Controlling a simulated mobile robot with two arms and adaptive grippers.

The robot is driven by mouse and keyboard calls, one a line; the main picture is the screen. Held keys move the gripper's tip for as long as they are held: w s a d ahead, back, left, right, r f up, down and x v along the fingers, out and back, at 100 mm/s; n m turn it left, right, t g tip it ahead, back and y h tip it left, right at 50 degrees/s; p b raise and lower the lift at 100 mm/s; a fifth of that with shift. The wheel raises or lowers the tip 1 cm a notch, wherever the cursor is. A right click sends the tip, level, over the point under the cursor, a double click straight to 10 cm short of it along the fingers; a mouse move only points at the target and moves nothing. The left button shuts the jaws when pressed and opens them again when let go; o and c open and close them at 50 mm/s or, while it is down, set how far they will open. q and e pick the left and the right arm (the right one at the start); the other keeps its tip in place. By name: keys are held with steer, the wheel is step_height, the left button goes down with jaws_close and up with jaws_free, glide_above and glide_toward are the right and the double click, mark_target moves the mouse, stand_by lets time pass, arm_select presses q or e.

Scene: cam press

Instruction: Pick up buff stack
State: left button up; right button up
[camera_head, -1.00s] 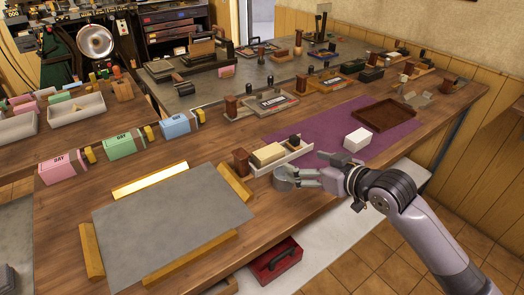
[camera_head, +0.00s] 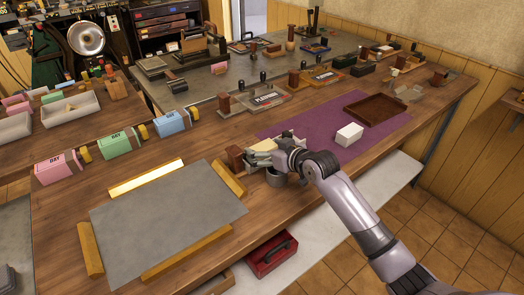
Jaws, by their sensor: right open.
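The buff stack (camera_head: 258,160) sits on the wooden bench in a small pale tray, beside a reddish-brown wooden block (camera_head: 236,157). My right gripper (camera_head: 264,150) is open, with its fingers over the tray and the stack. The fingers and wrist hide much of the stack and tray, so I cannot tell whether they touch it. My left gripper is not in view.
A purple mat (camera_head: 300,125) holds a white block (camera_head: 349,135) and a brown tray (camera_head: 376,108). A grey board (camera_head: 165,212) with wooden edge strips lies at front left.

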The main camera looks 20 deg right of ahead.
steer(key=shift+x, duration=0.75)
steer(key=shift+c, duration=0.2)
steer(key=c, duration=0.8)
